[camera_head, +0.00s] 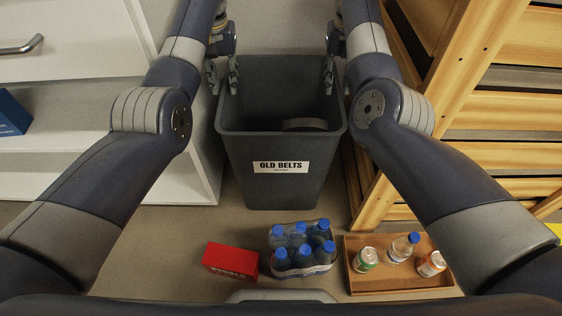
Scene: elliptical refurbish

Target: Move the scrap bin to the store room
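The scrap bin (283,185) is a dark grey, open-topped bin with a white label reading "OLD BELTS". It stands upright on the floor in the middle of the view, with a curved belt-like thing (304,124) inside. My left gripper (224,78) is at the bin's far left rim. My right gripper (329,76) is at the far right rim, roughly level with the left one. Both grippers point down at the rim. The fingers are small and partly overlap the rim, so whether they are closed on it is not clear.
A white cabinet (75,40) with a handle stands close on the left, with a blue item (12,115) on it. A wooden slatted rack (455,75) stands close on the right. In front are a red box (230,261), a bottle pack (301,250) and a wooden tray (400,283) with drinks.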

